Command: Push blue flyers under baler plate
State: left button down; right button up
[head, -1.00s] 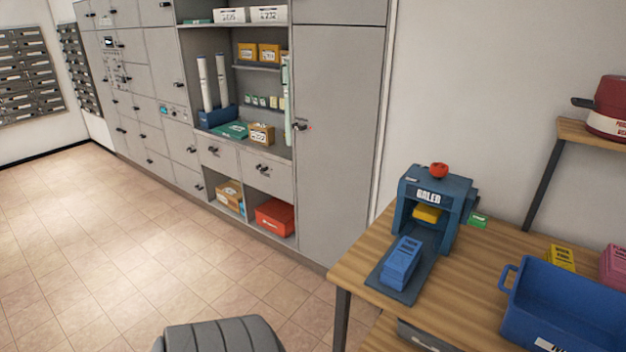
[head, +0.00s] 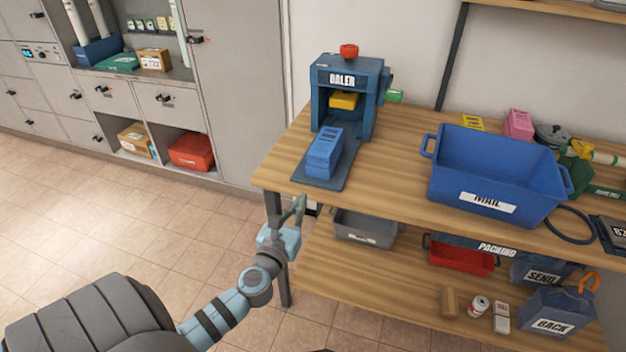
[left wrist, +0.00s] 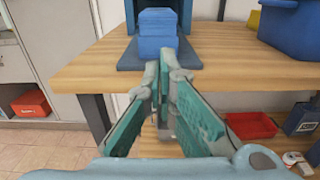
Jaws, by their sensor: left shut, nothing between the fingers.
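The stack of blue flyers (head: 324,152) lies on the front part of the baler's blue base (head: 344,179), at the left end of the wooden table. The baler (head: 350,88) stands behind it with a red knob (head: 349,51) on top and a yellow plate (head: 344,100) raised in its opening. My left gripper (head: 300,203) is shut and empty, in front of the table's left front edge and apart from the flyers. In the left wrist view its closed fingertips (left wrist: 158,66) point at the flyers (left wrist: 158,35) beyond. My right gripper is not in view.
A large blue mail bin (head: 495,178) stands on the table (head: 400,165) to the right of the baler. Below, a shelf (head: 370,275) holds a grey tray (head: 364,228) and a red tray (head: 462,256).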

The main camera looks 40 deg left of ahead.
aim_at(318, 169)
pick_arm(q)
jog(key=b+x, duration=0.1)
jog(key=x, duration=1)
jog(key=shift+w+a+f, duration=0.1)
jog(key=shift+w, duration=0.25)
